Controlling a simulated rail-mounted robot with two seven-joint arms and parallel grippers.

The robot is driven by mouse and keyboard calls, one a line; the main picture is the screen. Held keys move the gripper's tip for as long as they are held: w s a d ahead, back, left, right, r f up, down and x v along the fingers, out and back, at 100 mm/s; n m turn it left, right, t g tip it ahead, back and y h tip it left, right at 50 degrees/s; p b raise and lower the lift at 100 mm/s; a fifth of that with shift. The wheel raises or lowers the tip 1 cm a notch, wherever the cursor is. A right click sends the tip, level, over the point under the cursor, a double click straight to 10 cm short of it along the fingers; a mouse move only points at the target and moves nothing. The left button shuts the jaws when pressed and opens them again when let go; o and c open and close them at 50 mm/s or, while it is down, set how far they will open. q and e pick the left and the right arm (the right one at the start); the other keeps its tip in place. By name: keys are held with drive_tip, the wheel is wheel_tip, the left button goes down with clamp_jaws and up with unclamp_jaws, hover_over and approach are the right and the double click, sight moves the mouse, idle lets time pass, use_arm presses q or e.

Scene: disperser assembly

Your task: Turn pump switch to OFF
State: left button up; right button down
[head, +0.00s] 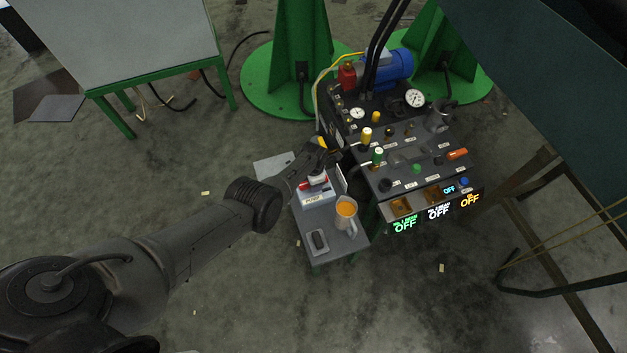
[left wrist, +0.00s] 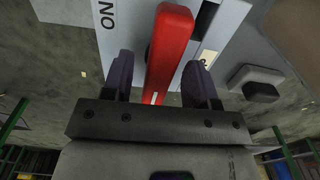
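The pump switch is a light grey box (head: 318,196) with a red handle, on the small side table beside the machine. In the left wrist view the red handle (left wrist: 168,50) runs between my left gripper's fingers (left wrist: 158,78). The fingers are open, with a gap on each side of the handle. The word ON is printed on the box left of the handle; a second label at the right is only partly visible. In the head view my left gripper (head: 308,168) reaches over the box from the left and covers part of it. My right gripper is not in view.
A jug of orange liquid (head: 346,212) and a dark device (head: 318,241) stand on the side table (head: 333,249) close to the switch. The machine (head: 400,150) with knobs, gauges and lit OFF displays is just right. Green pillars (head: 305,60) stand behind.

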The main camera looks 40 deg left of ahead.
use_arm(q)
drive_tip(key=shift+r, duration=0.15)
drive_tip(key=shift+r+p, duration=0.25)
drive_tip(key=shift+p, duration=0.1)
wheel_tip(320, 180, up, 13)
drive_tip(key=p, duration=1.1)
